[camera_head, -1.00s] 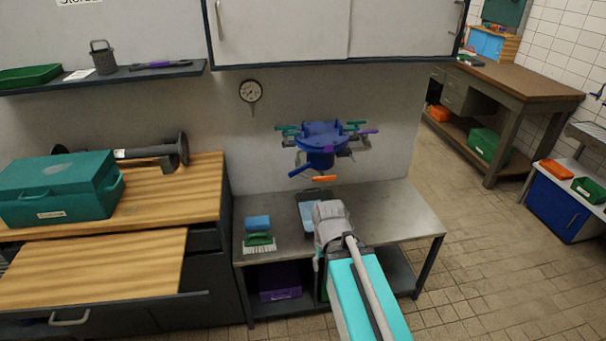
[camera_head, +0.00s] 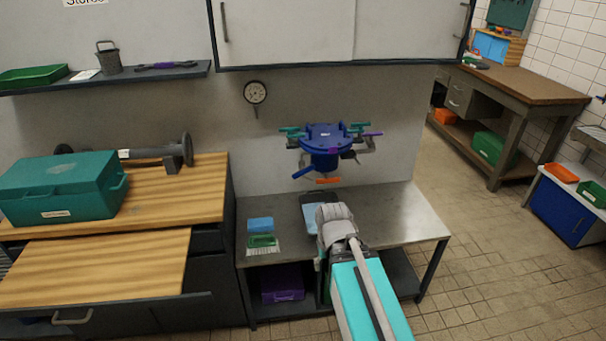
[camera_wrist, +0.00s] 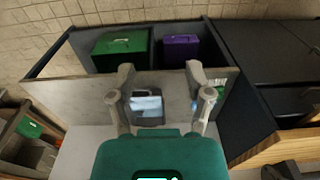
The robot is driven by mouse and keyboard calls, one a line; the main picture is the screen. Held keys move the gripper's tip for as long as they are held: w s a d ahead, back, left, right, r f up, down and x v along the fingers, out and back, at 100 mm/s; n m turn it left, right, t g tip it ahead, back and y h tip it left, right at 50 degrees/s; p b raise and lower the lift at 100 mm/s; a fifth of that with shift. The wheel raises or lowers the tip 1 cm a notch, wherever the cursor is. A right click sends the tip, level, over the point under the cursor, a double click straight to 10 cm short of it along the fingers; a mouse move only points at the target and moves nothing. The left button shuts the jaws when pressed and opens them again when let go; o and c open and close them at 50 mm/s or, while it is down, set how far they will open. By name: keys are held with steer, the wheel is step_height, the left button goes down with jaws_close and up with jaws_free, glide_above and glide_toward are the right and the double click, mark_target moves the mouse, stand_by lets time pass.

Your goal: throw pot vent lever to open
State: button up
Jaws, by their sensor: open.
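A blue round pot (camera_head: 326,146) is mounted at the wall above a grey metal bench. Several small handles stick out around it: teal ones at the top left and right, a purple one (camera_head: 372,134) at right, a blue one (camera_head: 303,172) at lower left and an orange one (camera_head: 328,181) underneath. I cannot tell which is the vent lever. My arm reaches over the bench, below and in front of the pot; my fingers are hidden in the head view. In the wrist view my gripper (camera_wrist: 160,72) is open and empty, above the bench. The pot is not visible there.
A dark tray with a pale inside (camera_wrist: 147,107) lies on the bench (camera_head: 400,222). A blue block (camera_head: 260,224) and a green-backed brush (camera_head: 263,241) lie at its left. A wall cabinet (camera_head: 300,35) hangs above the pot.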

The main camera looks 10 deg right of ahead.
steer(key=w+f+m+t+b, duration=0.2)
steer(key=w+f+t+b, duration=0.15)
steer(key=w, duration=0.45)
steer(key=m+t+b, duration=1)
steer(key=t+b, duration=0.4)
glide_toward(304, 172)
steer(key=shift+s+f, duration=0.1)
steer(key=shift+s, duration=1.65)
steer(key=w, duration=1.3)
steer(key=shift+w+d, duration=0.1)
steer(key=shift+w, duration=0.3)
jaws_close()
